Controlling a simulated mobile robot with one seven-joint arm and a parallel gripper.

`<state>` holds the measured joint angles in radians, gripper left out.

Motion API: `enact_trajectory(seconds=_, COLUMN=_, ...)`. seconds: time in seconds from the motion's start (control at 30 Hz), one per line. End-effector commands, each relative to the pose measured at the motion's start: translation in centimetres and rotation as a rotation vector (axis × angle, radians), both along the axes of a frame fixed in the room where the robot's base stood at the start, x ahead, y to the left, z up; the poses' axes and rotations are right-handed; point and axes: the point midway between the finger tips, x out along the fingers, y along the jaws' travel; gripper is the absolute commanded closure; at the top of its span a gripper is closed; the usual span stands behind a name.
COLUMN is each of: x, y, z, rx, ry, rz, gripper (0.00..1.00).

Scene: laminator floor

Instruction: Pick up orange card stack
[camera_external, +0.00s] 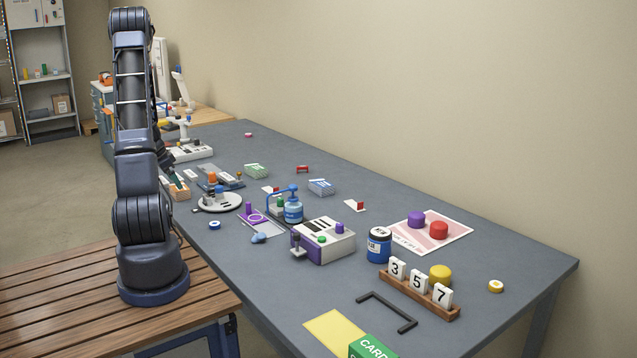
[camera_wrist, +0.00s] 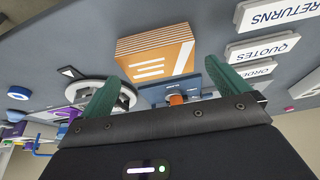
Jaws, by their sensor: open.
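The orange card stack (camera_wrist: 155,58) shows in the wrist view as a neat pile with white lines on its top card. It lies flat on the grey table, beyond the gap between my fingers. In the external view it appears as a small orange block (camera_external: 181,192) at the table's left edge, partly covered by my gripper. My gripper (camera_wrist: 172,88) is open, with two green fingers spread apart and nothing between them. In the external view my gripper (camera_external: 174,176) is small and mostly hidden behind my arm, close to the stack.
In the wrist view, signs reading RETURNS (camera_wrist: 276,16) and QUOTES (camera_wrist: 263,47) stand right of the stack. A blue base (camera_wrist: 206,84) with an orange knob (camera_wrist: 176,99) sits close by. A round white stand (camera_wrist: 84,90) is at left. Green cards (camera_external: 257,170) lie farther back.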

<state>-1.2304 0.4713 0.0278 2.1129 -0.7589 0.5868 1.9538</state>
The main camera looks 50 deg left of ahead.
Motion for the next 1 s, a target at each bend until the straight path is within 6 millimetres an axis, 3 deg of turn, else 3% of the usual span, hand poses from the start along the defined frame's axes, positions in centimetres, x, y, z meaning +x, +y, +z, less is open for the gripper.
enact_trajectory(seconds=0.4, x=1.7, y=-0.4, z=-4.2, rx=-0.001, ry=0.0, rz=-0.002, gripper=0.0)
enact_trajectory(seconds=0.7, x=1.9, y=-0.4, z=-4.7, rx=0.0, ry=0.0, rz=0.0, gripper=0.0)
enact_trajectory(seconds=0.9, x=1.9, y=-0.4, z=-4.7, rx=0.0, ry=0.0, rz=0.0, gripper=0.36)
enact_trajectory(seconds=1.0, x=1.9, y=-0.4, z=-4.7, rx=0.0, ry=0.0, rz=0.0, gripper=0.36)
